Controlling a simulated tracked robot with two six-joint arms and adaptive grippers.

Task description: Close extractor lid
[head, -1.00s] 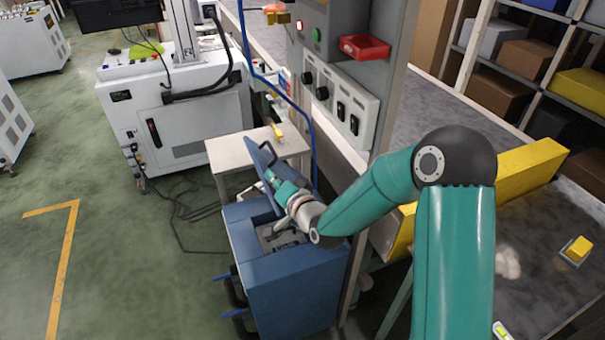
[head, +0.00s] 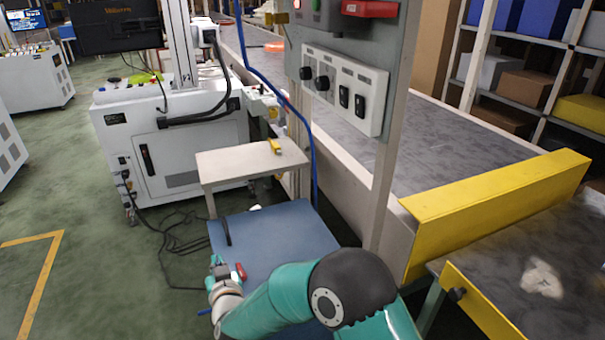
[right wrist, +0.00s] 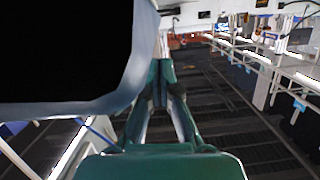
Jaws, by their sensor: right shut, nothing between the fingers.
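The extractor is a blue box at the lower middle of the head view. Its blue lid (head: 285,232) lies down flat over the box top, and the inside is hidden. A dark handle (head: 226,232) is on the lid's left edge. My right gripper (head: 217,264) is shut and empty, low beside the box's left side, just below the handle. My right arm hides the box's near part. In the right wrist view the shut fingers (right wrist: 163,85) point away from the camera, and a large dark body fills the upper left. My left gripper is not in view.
A small pale table (head: 235,165) with a yellow item (head: 274,146) stands behind the box. A grey control post (head: 395,150) and a yellow barrier (head: 490,210) are to the right. Cables (head: 185,235) lie on the floor at the left, with open floor beyond.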

